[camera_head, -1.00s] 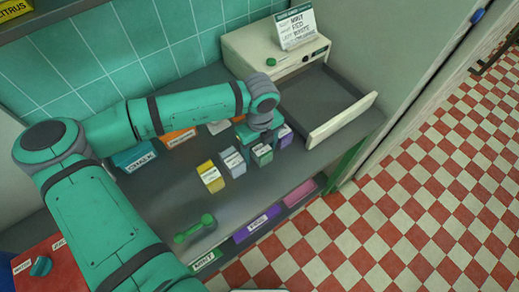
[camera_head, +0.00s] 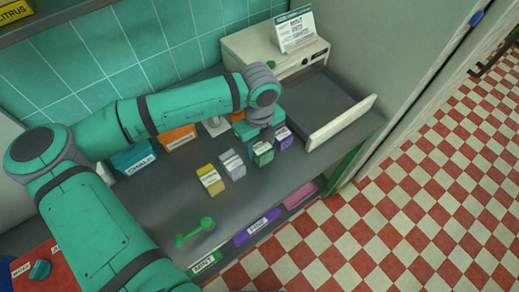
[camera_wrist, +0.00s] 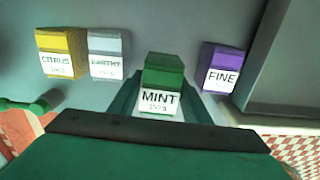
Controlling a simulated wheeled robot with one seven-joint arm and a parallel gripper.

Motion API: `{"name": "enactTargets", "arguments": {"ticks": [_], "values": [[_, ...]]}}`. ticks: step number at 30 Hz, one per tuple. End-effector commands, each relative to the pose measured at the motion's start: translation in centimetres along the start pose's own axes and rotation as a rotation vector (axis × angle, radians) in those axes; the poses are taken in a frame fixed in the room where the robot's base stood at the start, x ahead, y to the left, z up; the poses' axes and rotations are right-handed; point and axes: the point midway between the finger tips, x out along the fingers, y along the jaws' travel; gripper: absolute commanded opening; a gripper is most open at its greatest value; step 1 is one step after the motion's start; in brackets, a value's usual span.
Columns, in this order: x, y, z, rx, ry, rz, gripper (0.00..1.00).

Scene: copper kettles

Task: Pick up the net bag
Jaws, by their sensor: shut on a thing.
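My gripper (camera_head: 264,134) is low over the grey counter, and its jaws are shut on the green box labelled MINT (camera_wrist: 161,75). In the wrist view the fingers stand on both sides of this box, which is upright. The box also shows under my gripper in the head view (camera_head: 263,154). I cannot tell whether its base touches the counter. I cannot make out a net bag in either view.
A yellow CITRUS box (camera_wrist: 58,52) and a pale grey box (camera_wrist: 108,54) stand left of the green box, a purple FINE box (camera_wrist: 223,68) right. A green scoop-like tool (camera_head: 195,232) lies near the front edge.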

Motion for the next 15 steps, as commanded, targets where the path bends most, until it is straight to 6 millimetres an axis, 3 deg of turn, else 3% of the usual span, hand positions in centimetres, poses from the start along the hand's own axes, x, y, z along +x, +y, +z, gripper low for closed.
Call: {"name": "enactTargets", "arguments": {"ticks": [7, 15], "values": [[-4.9, 2.6, -3.1, 0.001, -0.004, -0.002, 0.18], [-7.3, 6.2, -7.7, 0.001, -0.002, -0.002, 0.18]]}}
